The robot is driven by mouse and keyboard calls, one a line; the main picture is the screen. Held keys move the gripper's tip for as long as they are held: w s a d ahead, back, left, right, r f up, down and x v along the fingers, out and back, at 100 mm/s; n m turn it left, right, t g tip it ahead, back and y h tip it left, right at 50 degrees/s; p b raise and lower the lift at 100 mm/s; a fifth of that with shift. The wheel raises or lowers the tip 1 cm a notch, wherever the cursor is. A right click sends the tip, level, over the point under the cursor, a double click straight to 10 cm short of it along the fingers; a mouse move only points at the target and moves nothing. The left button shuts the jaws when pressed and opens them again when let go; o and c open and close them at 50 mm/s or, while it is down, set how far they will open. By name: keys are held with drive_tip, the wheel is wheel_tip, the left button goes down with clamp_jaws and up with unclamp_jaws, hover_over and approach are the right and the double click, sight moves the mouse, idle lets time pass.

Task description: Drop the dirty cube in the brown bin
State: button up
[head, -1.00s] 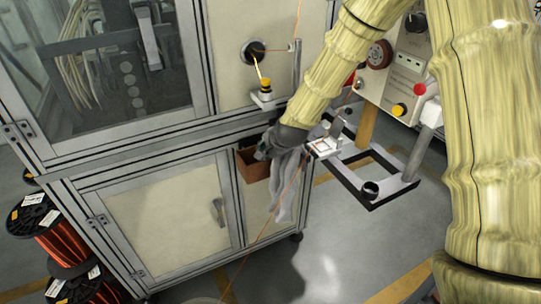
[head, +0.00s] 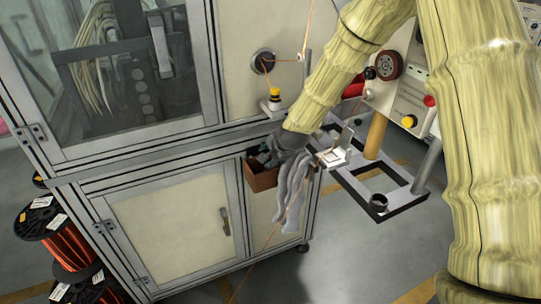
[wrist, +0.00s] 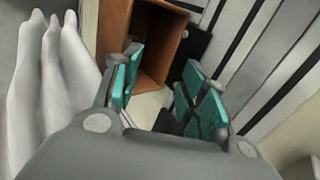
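The brown bin (head: 262,181) hangs on the side of the cabinet in the head view. In the wrist view the open-topped bin (wrist: 118,25) lies just beyond the fingertips. My gripper (wrist: 158,78) has its teal-padded fingers spread apart, with no cube visible between them. In the head view my gripper (head: 268,156) is at the bin's opening, partly hidden by the bin and my arm. I cannot make out the dirty cube in either view. A pale patch shows between the fingers, and I cannot tell what it is.
Grey-white cloth or gloves (head: 292,192) hang right beside the bin and at the left of the wrist view (wrist: 45,90). A dark metal frame (head: 385,185) with posts stands to the right. The cabinet (head: 165,215) is behind. Wire spools (head: 60,240) stand at left.

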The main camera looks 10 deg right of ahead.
idle(0.3)
drive_tip(key=v, duration=1.2)
drive_tip(key=shift+f, duration=0.1)
